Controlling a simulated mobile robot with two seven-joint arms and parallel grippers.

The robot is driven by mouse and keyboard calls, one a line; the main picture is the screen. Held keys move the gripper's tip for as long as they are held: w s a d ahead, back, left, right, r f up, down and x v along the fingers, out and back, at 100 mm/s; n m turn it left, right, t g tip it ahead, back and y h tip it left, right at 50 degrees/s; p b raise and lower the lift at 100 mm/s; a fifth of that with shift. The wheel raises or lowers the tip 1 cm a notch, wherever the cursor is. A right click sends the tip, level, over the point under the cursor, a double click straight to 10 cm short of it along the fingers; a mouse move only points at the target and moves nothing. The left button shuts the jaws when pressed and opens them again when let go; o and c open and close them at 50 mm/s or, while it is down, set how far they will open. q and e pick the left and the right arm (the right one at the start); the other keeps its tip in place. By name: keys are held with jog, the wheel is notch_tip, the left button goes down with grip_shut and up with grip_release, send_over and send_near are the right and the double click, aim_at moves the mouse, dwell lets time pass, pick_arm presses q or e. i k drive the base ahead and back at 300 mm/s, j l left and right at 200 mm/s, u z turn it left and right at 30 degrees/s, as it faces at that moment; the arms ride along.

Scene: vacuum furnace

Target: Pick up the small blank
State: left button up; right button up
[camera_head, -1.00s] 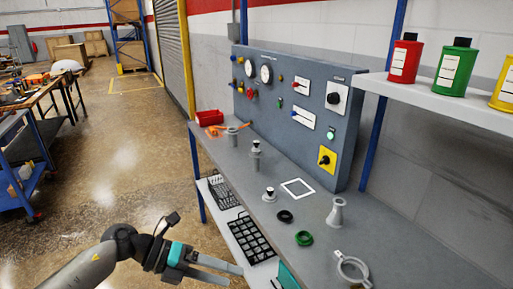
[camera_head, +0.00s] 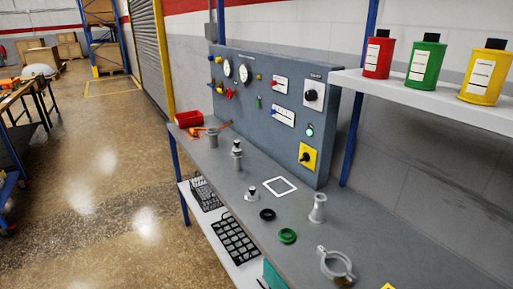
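A small light-grey piece with a dark top (camera_head: 251,193) stands upright on the grey bench (camera_head: 385,240), left of the white square outline. It may be the small blank, but I cannot tell for sure. A similar, taller grey piece with a dark top (camera_head: 237,153) stands farther back, and a grey flanged fitting (camera_head: 213,138) stands beyond it. Neither of my grippers is in view, and nothing touches these pieces.
A black ring (camera_head: 267,214), a green ring (camera_head: 287,240), a grey conical fitting (camera_head: 318,212) and a metal clamp (camera_head: 324,268) are on the near bench. A control panel (camera_head: 262,125) stands behind. Black racks (camera_head: 235,240) sit on the lower shelf. A shelf with bottles (camera_head: 425,97) overhangs at right.

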aim_at(236, 149)
jog(key=i+j+z, duration=0.25)
jog(key=z, duration=0.15)
jog(key=i+j+z, duration=0.5)
jog(key=j+z, duration=0.25)
